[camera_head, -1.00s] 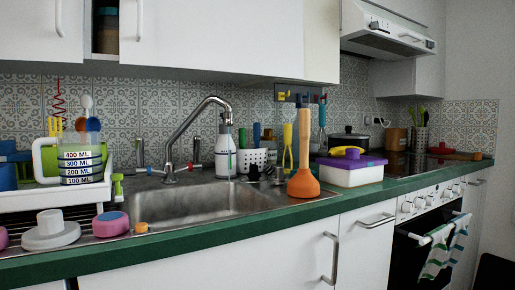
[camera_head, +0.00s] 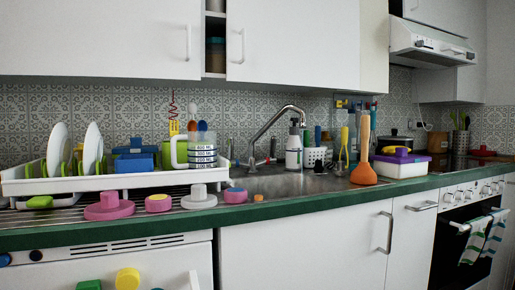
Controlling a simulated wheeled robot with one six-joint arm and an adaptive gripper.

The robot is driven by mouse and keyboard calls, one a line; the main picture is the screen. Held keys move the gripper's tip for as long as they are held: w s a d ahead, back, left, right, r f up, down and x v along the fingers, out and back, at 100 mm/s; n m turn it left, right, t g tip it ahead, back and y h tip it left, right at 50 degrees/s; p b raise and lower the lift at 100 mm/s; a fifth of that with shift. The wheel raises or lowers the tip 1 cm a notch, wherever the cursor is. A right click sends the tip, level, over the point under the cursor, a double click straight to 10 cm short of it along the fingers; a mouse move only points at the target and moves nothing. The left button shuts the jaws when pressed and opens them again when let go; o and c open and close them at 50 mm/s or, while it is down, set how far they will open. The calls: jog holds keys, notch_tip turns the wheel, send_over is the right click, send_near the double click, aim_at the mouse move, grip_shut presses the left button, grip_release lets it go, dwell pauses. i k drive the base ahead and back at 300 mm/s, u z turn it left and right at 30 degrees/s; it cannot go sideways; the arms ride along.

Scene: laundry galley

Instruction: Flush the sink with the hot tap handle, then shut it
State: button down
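The sink (camera_head: 290,186) is set in the counter right of the dish rack, its basin partly hidden behind the counter edge and small items. A curved metal tap (camera_head: 270,124) rises behind it, its spout bent to the right. A small upright handle with a hint of red (camera_head: 272,150) stands just right of the tap's base; another slim upright handle (camera_head: 231,150) stands to the left. Their markings are too small to read surely. No water stream shows under the spout. My gripper is not in view.
A dish rack (camera_head: 120,181) with plates fills the left counter. Pink and white knobbed pieces (camera_head: 199,199) lie along the front. Cupboards hang above.

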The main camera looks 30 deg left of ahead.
aim_at(274, 138)
jog(key=u, duration=1.2)
jog(key=i, duration=0.05)
jog(key=u, duration=0.1)
